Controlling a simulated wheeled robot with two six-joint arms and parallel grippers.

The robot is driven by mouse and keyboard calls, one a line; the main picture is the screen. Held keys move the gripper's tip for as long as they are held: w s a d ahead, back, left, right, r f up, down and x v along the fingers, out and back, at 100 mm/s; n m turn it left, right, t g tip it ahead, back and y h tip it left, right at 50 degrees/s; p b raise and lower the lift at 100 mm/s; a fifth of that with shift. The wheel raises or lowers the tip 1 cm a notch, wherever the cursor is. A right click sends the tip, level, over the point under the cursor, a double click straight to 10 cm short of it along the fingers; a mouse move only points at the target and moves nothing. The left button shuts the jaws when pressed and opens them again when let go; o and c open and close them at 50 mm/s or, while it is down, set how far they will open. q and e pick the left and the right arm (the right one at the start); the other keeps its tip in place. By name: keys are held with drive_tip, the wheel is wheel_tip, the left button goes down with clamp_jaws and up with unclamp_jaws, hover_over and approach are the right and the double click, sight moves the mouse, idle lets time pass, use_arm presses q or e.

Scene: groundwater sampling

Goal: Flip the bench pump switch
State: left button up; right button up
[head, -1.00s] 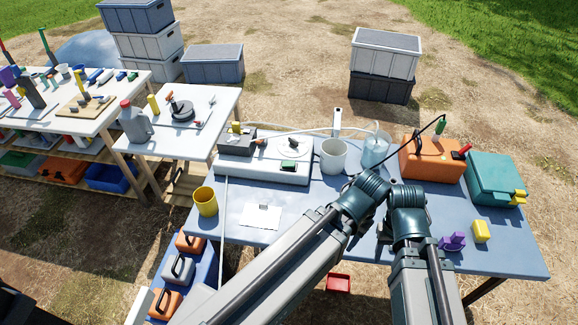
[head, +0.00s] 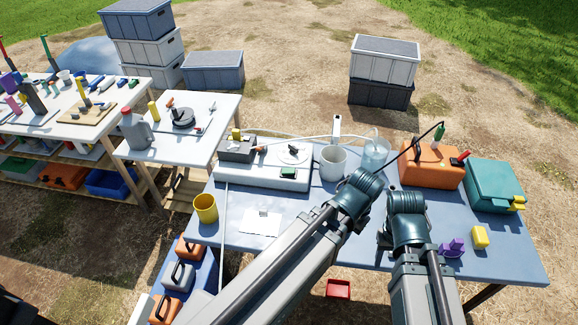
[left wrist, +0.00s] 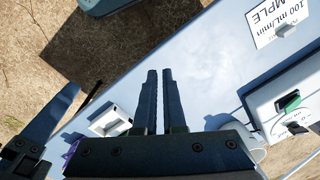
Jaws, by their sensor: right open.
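The bench pump is a long white unit (head: 262,178) at the back left of the blue table, with a dark box and a round disc on top. A small green switch (head: 289,172) sits on its front; it shows also at the right of the left wrist view (left wrist: 289,99). My left gripper (left wrist: 159,72) points down over bare table with its two dark fingers close together and nothing seen between them. It is apart from the switch; in the head view its wrist hides it. My right gripper (head: 384,238) is open, mostly hidden by its wrist, right of the left one.
A white card (head: 260,221) stands in front of the pump, and a yellow cup (head: 205,208) left of it. A white beaker (head: 333,162), clear jug (head: 376,153), orange box (head: 431,168) and teal case (head: 494,185) line the back. Purple (head: 453,247) and yellow (head: 480,237) blocks lie right.

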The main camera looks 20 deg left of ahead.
use_arm(q)
drive_tip(key=w+a+r+n+p, duration=0.1)
drive_tip(key=w+a+r, duration=0.1)
drive_tip(key=w+a, duration=0.1)
drive_tip(key=w+a+r+n+t+p, duration=0.1)
drive_tip(key=w+a+p, duration=0.1)
drive_tip(key=w+a, duration=0.2)
drive_tip(key=w+a+r+n+h+p, duration=0.1)
drive_tip(key=w+a+r+p, duration=0.1)
drive_tip(key=w+a, duration=0.1)
drive_tip(key=shift+w+a+r, duration=0.2)
drive_tip(key=shift+w, duration=0.25)
drive_tip(key=shift+w+a+r, duration=0.15)
drive_tip(key=shift+w+a, duration=0.05)
drive_tip(key=shift+w, duration=0.2)
clamp_jaws()
wheel_tip(320, 180, up, 5)
drive_tip(key=n+t+p, duration=0.2)
drive_tip(key=n+p, duration=0.1)
drive_tip(key=p, duration=0.1)
hover_over(292, 169)
drive_tip(key=s, duration=0.4)
drive_tip(key=shift+s+a+f, duration=0.15)
drive_tip(key=shift+a+f, duration=0.05)
drive_tip(key=shift+a, duration=0.2)
drive_tip(key=shift+f+b, duration=0.2)
drive_tip(key=shift+b, duration=0.15)
